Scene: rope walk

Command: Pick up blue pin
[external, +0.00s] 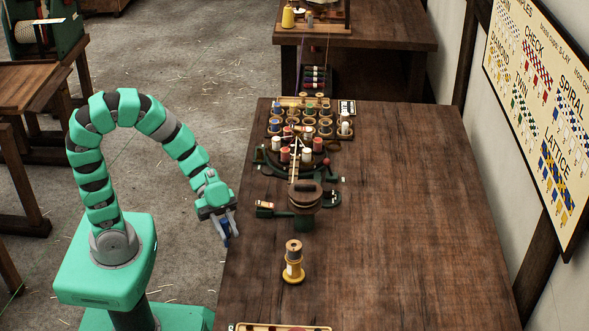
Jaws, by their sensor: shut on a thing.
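My gripper (228,236) hangs from the arm just off the left edge of the wooden table (400,230), pointing down. It is shut on a small dark blue thing that looks like the blue pin (224,228). The pin sits between the fingers and is partly hidden by them. The view is too small to show its full shape or the exact grip.
A braiding stand (304,200) with cords and several coloured bobbins stands on the table, with a rack of bobbins (306,125) behind it. A wooden spool (293,262) stands upright nearer. A tray (270,328) shows at the bottom edge. The table's right side is clear.

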